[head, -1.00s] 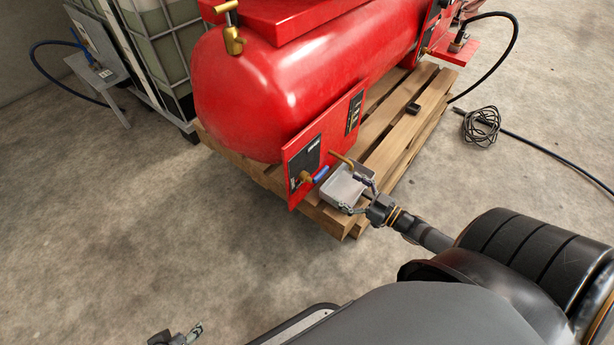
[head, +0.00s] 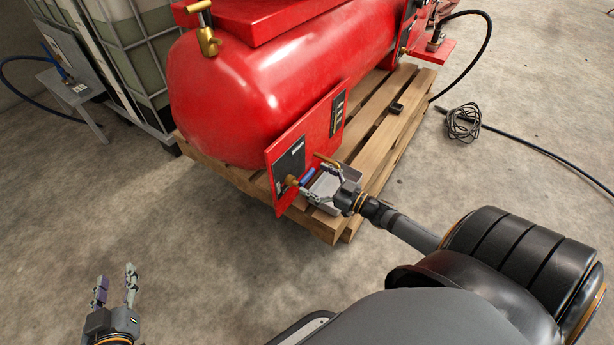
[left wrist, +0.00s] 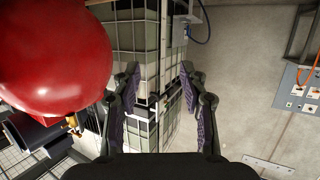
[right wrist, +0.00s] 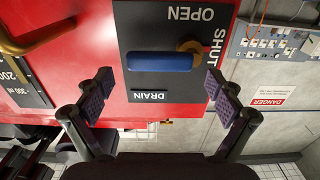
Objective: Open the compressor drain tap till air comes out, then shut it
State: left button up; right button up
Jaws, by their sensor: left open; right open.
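The drain tap has a blue handle (head: 307,176) on a red panel (head: 318,125) at the low front of the red compressor tank (head: 240,95). In the right wrist view the blue handle (right wrist: 160,62) lies level across a black plate (right wrist: 175,20) marked OPEN, SHUT and DRAIN, with its brass pivot (right wrist: 190,46) at the right end. My right gripper (head: 317,183) is open, its fingers (right wrist: 161,88) apart around the handle's width; I see no grip on it. My left gripper (head: 116,279) is open and empty above bare floor; it also shows in the left wrist view (left wrist: 158,78).
The compressor stands on a wooden pallet (head: 372,130). A caged tank (head: 115,50) stands at left. A coiled cable (head: 463,123) lies right. The front floor is clear.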

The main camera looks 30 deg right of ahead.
pick_arm(q)
notch_tip(320, 180, up, 13)
jog(key=w+t+b, duration=0.1)
jog(key=w+t, duration=0.1)
jog(key=t, duration=0.3)
jog(key=shift+a+t, duration=0.15)
jog(key=shift+t, duration=0.25)
pick_arm(e)
jog(key=x, duration=0.3)
pick_arm(q)
jog(key=shift+f, duration=0.1)
